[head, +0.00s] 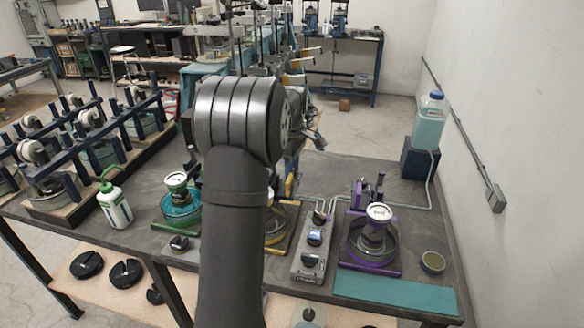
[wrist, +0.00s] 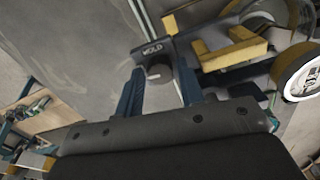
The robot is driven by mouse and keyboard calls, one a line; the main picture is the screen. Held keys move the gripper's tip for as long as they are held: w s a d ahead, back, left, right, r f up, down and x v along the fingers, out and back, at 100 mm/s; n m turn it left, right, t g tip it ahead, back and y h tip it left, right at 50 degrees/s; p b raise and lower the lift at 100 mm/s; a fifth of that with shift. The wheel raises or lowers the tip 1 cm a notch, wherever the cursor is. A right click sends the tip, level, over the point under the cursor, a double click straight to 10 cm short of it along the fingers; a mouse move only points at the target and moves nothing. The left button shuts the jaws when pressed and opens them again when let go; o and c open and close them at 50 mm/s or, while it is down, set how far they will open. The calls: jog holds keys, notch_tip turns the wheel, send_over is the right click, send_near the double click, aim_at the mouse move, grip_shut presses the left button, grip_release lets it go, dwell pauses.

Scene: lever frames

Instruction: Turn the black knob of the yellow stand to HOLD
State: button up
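The yellow stand (head: 281,240) is mostly hidden behind my arm in the head view. Its yellow bracket (wrist: 232,54) shows at the upper right of the wrist view. The black knob (wrist: 158,73) is in the wrist view, just below a dark plate with the white word HOLD (wrist: 152,49). My gripper (wrist: 159,80) has its two blue fingers apart, one on each side of the knob in the picture. I see a gap beside the knob, and cannot tell how deep the fingers reach. The knob's pointer is not readable. The head view hides the fingers.
A purple stand (head: 372,262) and a grey control box (head: 314,255) are right of my arm. A green stand (head: 178,208) and a white-green bottle (head: 114,204) are left. A blue-capped bottle (head: 429,122) stands at the back right. A teal mat (head: 395,294) lies at the front right.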

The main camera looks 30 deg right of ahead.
notch_tip(320, 180, up, 17)
jog(key=shift+r, duration=0.2)
dwell(0.4)
jog(key=o, duration=0.3)
notch_tip(320, 180, down, 18)
jog(key=m, duration=1.4)
jog(key=shift+r, duration=0.25)
jog(key=shift+c, duration=0.2)
jog(key=c, duration=1)
